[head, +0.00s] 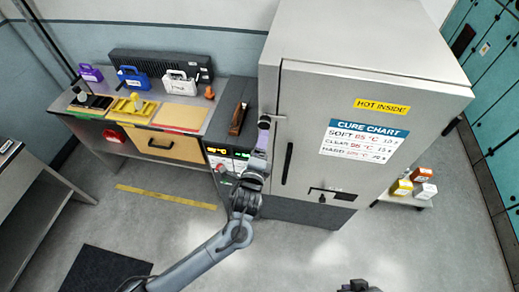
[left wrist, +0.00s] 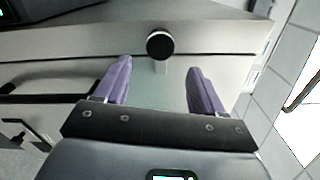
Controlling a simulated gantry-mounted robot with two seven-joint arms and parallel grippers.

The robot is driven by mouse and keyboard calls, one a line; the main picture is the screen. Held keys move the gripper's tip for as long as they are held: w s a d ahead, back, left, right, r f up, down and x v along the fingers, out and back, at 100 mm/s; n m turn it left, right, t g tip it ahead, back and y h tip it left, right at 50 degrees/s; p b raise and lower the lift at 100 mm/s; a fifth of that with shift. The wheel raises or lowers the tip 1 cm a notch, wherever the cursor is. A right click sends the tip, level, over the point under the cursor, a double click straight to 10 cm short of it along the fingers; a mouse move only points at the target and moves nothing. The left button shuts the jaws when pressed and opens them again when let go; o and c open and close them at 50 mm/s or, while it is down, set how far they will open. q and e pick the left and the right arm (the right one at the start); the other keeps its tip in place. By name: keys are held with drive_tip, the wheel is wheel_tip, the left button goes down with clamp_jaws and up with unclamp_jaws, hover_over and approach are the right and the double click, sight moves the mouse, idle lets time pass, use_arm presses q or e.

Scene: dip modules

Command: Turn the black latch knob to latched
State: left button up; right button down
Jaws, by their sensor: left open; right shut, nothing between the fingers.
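The black latch knob (left wrist: 160,45) shows in the left wrist view as a round black cap with a pale rim, on the oven's light front. In the head view the knob (head: 264,121) sits near the left edge of the grey oven's door (head: 305,120). My left gripper (head: 263,141) is open, its purple fingers just below the knob in the head view. In the left wrist view the gripper (left wrist: 157,82) has its fingers apart, with the knob beyond their tips and between their lines. Nothing is between the fingers. My right gripper's fingers are not visible.
The door has a long black handle (head: 287,163) right of the knob and a small latch plate (head: 332,194) lower down. A bench (head: 216,118) with cases and trays stands left of the oven. Boxes (head: 423,191) sit on a low shelf at right.

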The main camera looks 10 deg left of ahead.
use_arm(q)
drive_tip(key=shift+s, duration=0.85)
drive_tip(key=s+a+f+n+g+y+p, duration=0.1)
drive_tip(key=s+a+f+n+g+p, duration=0.15)
drive_tip(key=s+f, duration=0.45)
drive_tip(key=s+a+f+n+g+p, duration=0.2)
drive_tip(key=s+a+f+g, duration=0.15)
drive_tip(key=s, duration=0.45)
drive_tip(key=s+a+r+n+g+p, duration=0.1)
drive_tip(key=s+a+r+n+g, duration=0.2)
drive_tip(key=s+n, duration=0.4)
drive_tip(key=s+a+r+n+g+p, duration=0.1)
drive_tip(key=s+a+r+n+g, duration=0.2)
drive_tip(key=s, duration=0.9)
drive_tip(key=a+n+g, duration=0.2)
drive_tip(key=a+n, duration=0.2)
drive_tip(key=shift+s+r+n, duration=0.15)
drive_tip(key=shift+s+n, duration=0.15)
drive_tip(key=shift+n, duration=0.05)
